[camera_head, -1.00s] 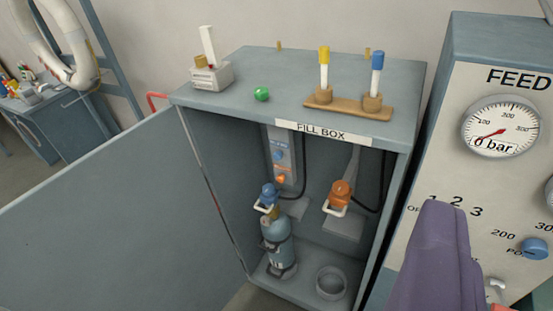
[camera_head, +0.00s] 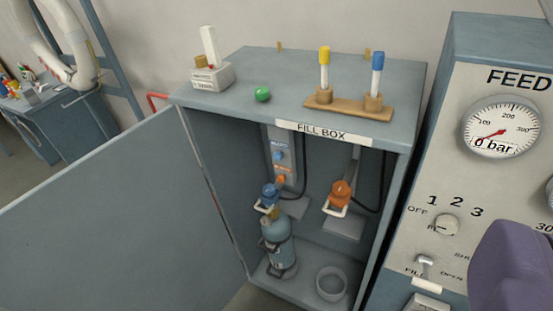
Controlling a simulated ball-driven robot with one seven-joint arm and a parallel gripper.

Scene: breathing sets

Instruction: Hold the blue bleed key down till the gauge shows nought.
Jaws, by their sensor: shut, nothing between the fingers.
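Inside the open fill box (camera_head: 342,126), a narrow grey panel holds a small blue key (camera_head: 279,156) under a blue label too small to read for sure. An orange key (camera_head: 280,180) sits below it. The round gauge (camera_head: 502,127) on the feed panel has its red needle at the low end and reads "0 bar". My gripper (camera_head: 510,235) is purple, shut and empty. It is at the lower right in front of the feed panel, well apart from the blue key, and hides part of that panel.
A blue-grey cylinder (camera_head: 277,250) stands in the box under a blue connector (camera_head: 269,194). An orange connector (camera_head: 341,194) and a grey ring (camera_head: 331,284) are to its right. The box door (camera_head: 110,220) stands open at left. A selector knob (camera_head: 446,225) and fill lever (camera_head: 425,265) are on the feed panel.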

